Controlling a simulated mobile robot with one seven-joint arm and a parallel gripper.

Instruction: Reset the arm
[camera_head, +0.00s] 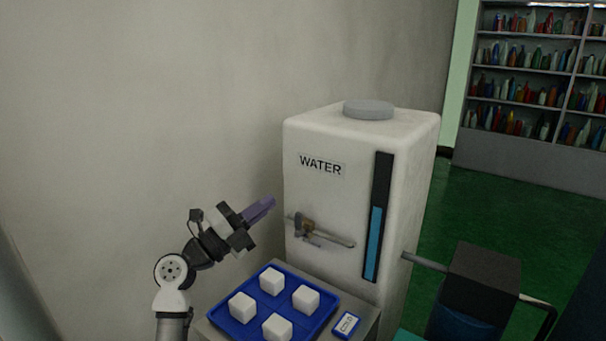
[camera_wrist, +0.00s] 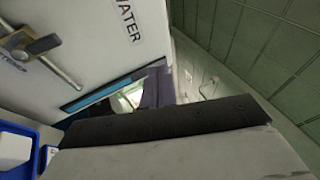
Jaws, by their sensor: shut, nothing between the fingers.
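My gripper (camera_head: 262,207) is raised at the left of the white water tank (camera_head: 330,200), with its purple fingers together and nothing between them. The fingers point up and to the right, toward the tank's left edge. In the wrist view the fingers (camera_wrist: 158,88) show partly behind the dark gripper body. The tank's front, with the WATER label, fills the upper left of the wrist view (camera_wrist: 90,35).
A blue tray (camera_head: 243,328) with several white cubes sits on a stand below my gripper. A metal valve (camera_head: 305,228) juts from the tank front. A small blue-edged card (camera_head: 346,324) lies beside the tray. A dark box (camera_head: 485,262) stands right. Shelves (camera_head: 540,70) stand far back.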

